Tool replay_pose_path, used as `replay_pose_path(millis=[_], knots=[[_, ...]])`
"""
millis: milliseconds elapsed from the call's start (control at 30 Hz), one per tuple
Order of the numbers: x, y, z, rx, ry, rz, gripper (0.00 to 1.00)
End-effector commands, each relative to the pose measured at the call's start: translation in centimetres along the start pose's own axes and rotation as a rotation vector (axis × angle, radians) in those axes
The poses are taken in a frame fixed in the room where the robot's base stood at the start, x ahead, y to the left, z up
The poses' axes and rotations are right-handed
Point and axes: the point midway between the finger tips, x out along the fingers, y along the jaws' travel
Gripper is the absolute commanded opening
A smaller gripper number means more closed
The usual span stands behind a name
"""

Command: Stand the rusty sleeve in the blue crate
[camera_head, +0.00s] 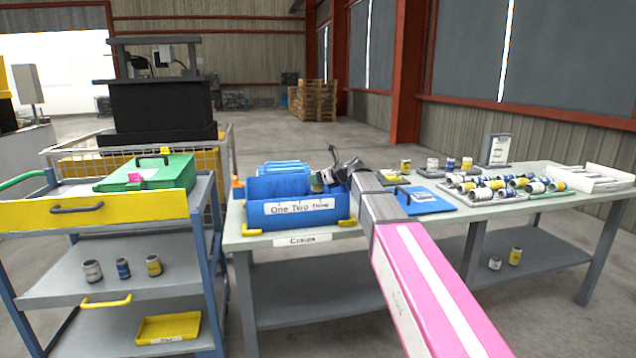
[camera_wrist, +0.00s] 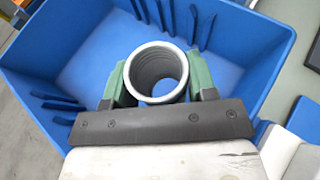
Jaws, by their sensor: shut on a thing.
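The blue crate (camera_head: 262,214) with a lettered white label stands on the left end of the green-topped table; it also fills much of the wrist view (camera_wrist: 60,60). My gripper (camera_head: 322,181) is at the crate's right part, over or within its opening. In the wrist view, its green fingers are shut on a round, open-ended sleeve (camera_wrist: 157,58). The sleeve has a pale rim and a grey ribbed bore, with blue crate floor showing through it. Its outer side is mostly hidden, so I cannot tell if it is rusty, nor whether it touches the floor.
Several sleeves lie on a rack (camera_head: 505,193) at the table's right, with a white tray (camera_head: 592,178) beyond. A blue lid-like panel (camera_head: 424,200) lies right of the crate. A cart (camera_head: 140,262) with a green case (camera_head: 150,172) stands left.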

Motion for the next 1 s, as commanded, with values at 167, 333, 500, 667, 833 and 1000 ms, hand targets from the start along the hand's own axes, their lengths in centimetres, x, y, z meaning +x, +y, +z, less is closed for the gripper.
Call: replay_pose_path(millis=[167, 333, 500, 667, 833, 1000], knots=[[0.4, 0.0, -1.0, 0.001, -0.002, 0.000, 0.16], [0.4, 0.0, -1.0, 0.000, -0.002, 0.000, 0.16], [0.6, 0.0, -1.3, 0.001, -0.002, 0.000, 0.16], [0.7, 0.0, -1.7, 0.001, -0.001, 0.001, 0.16], [0.9, 0.0, -2.1, 0.001, 0.000, 0.001, 0.16], [0.9, 0.1, -2.3, 0.003, 0.002, 0.002, 0.71]])
